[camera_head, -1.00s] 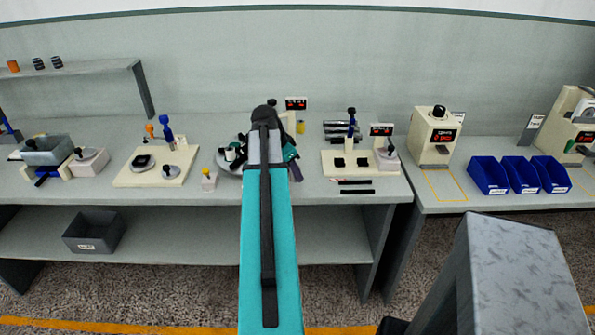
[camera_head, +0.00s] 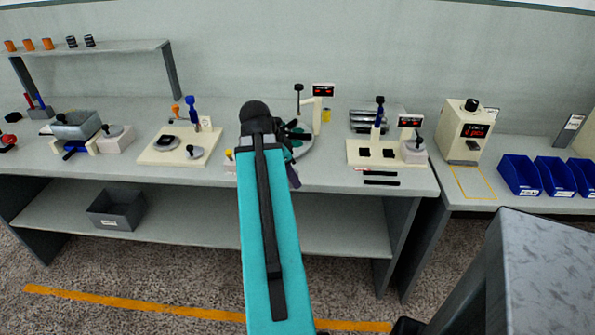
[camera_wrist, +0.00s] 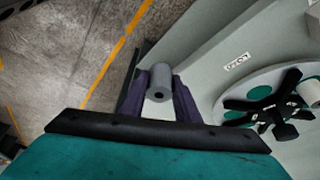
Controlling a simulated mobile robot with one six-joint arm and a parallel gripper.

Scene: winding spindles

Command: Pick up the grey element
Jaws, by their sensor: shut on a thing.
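The grey element (camera_wrist: 160,82) is a small cylinder with a dark hole in its end. In the wrist view it sits between the two dark purple fingers of my gripper (camera_wrist: 159,92), which is shut on it. The element is near the bench edge in that view, with floor visible to the left. In the head view my arm hides the element and most of my gripper.
A round plate (camera_head: 305,147) with a black star-shaped holder (camera_wrist: 268,108) lies just right of my gripper. A cream fixture board (camera_head: 160,155) stands to the left and another (camera_head: 360,152) to the right. Blue bins (camera_head: 520,175) are at far right. A grey box (camera_head: 115,208) sits on the lower shelf.

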